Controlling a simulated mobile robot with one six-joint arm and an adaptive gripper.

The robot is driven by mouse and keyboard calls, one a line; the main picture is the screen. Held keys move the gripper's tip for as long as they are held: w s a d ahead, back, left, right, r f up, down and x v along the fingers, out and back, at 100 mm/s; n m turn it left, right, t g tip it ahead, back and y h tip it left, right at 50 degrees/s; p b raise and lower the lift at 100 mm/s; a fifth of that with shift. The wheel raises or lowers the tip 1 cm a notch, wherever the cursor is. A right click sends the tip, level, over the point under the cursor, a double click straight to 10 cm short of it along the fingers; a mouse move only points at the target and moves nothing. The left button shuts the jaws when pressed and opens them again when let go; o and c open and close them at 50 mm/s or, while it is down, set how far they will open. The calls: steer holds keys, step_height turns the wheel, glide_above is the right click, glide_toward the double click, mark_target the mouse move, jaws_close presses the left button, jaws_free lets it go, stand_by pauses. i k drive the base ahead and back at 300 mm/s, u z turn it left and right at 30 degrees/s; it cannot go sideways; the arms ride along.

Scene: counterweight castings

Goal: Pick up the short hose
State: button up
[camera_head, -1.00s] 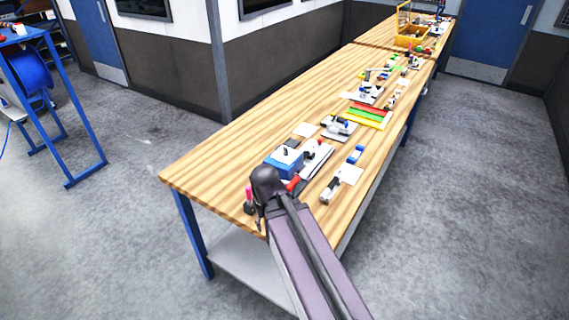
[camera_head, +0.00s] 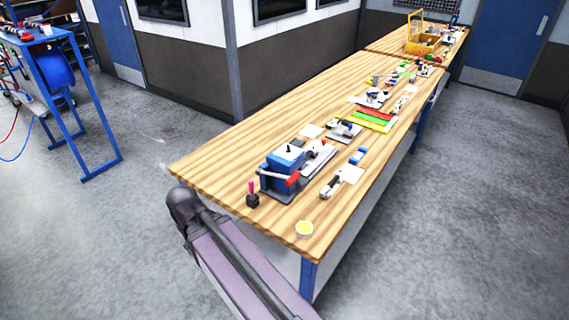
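I cannot pick out the short hose with certainty. At the far left edge, a thin red hose (camera_head: 14,124) and a thin blue hose (camera_head: 22,150) hang beside a blue stand (camera_head: 97,176). A blue coil or reel (camera_head: 58,68) sits within this stand's frame. Small red and blue items lie on the stand's top, too small to tell apart. My arm reaches up from the bottom, left of the wooden bench's near corner. My gripper is not in view, so whether it holds anything is hidden.
Grey floor between stand and bench is clear.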

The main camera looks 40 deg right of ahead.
mark_target(312, 151)
steer(key=u, duration=0.6)
steer(key=k, duration=0.65)
steer(key=z, duration=1.7)
steer(key=i, duration=1)
steer(key=u, duration=0.1)
